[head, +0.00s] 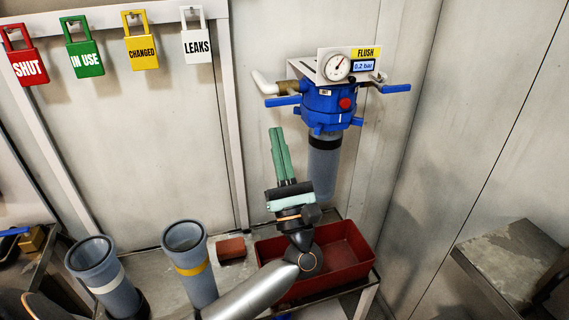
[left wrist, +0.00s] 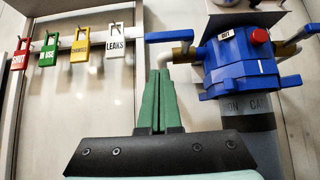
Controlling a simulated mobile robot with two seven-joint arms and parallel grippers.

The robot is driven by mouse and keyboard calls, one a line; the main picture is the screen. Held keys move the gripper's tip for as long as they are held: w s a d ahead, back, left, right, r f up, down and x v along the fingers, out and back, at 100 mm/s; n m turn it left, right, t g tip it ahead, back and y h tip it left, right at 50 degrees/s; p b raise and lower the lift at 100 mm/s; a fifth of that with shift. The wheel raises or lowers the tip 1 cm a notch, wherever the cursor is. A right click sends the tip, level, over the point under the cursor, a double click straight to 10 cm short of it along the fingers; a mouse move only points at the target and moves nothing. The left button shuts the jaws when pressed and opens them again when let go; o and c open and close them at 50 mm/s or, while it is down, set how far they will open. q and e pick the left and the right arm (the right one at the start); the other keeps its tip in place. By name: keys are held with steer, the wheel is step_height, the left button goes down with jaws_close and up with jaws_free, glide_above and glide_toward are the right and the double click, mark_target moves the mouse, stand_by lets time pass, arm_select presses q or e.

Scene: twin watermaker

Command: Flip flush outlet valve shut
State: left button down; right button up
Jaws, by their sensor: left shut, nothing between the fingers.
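A blue filter head (head: 330,105) hangs on the back wall, with a grey canister (head: 323,165) below it. A blue lever (head: 283,101) sticks out on its left, by a white pipe, and another blue lever (head: 396,88) on its right. Both lie roughly level. The left lever also shows in the left wrist view (left wrist: 168,37). My right gripper is out of view.
A gauge (head: 338,67) and a display reading 0.2 bar sit above the filter head. A red tray (head: 335,250) stands below. Two grey housings (head: 196,275) stand left of it. Several tags (head: 84,58) hang at upper left.

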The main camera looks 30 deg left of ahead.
mark_target(283, 99)
arm_select(q)
step_height(283, 99, up, 4)
steer(key=shift+s+d+f+p, duration=0.1)
steer(key=shift+f+p, duration=0.1)
steer(key=shift+p, duration=0.25)
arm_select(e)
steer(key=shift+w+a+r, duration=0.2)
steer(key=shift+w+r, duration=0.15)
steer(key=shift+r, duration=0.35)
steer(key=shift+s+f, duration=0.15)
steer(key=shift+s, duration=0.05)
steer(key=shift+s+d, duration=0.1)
